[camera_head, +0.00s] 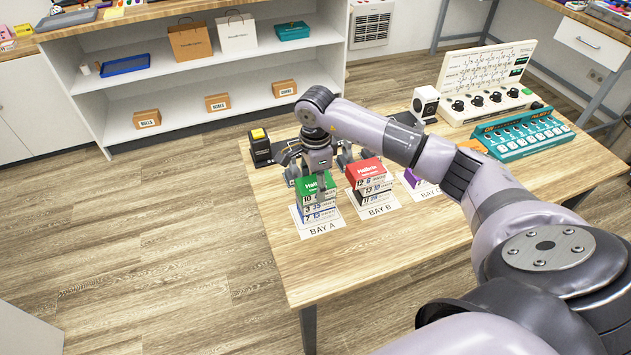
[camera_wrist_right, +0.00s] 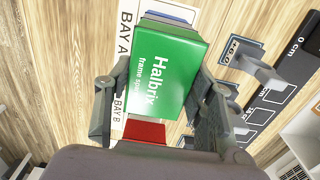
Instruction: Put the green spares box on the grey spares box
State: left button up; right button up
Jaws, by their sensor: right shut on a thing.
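The green spares box (camera_head: 315,183) is at the top of the stack at BAY A, and my right gripper (camera_head: 309,177) is shut on it from above. In the right wrist view the green box (camera_wrist_right: 165,72) sits between the two fingers (camera_wrist_right: 154,95). Under it show further boxes with white numbered fronts, one blue (camera_head: 322,214) at the bottom. A greyish edge shows just under the green box in the wrist view, but I cannot tell for sure that it is the grey spares box. I cannot tell whether the green box touches the box below. My left gripper is not in view.
A stack topped by a red box (camera_head: 367,172) stands close by at BAY B. A purple box (camera_head: 412,178) at BAY C is partly hidden by my arm. A black device with a yellow top (camera_head: 259,146) stands behind BAY A. The table's front left is clear.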

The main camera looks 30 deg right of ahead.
aim_at(315, 182)
jog(key=shift+f, duration=0.25)
jog(key=o, duration=1.2)
jog(key=shift+r, duration=0.1)
jog(key=shift+r, duration=0.55)
notch_tip(315, 182, up, 11)
jog(key=shift+r+b, duration=0.15)
jog(key=shift+b, duration=1.05)
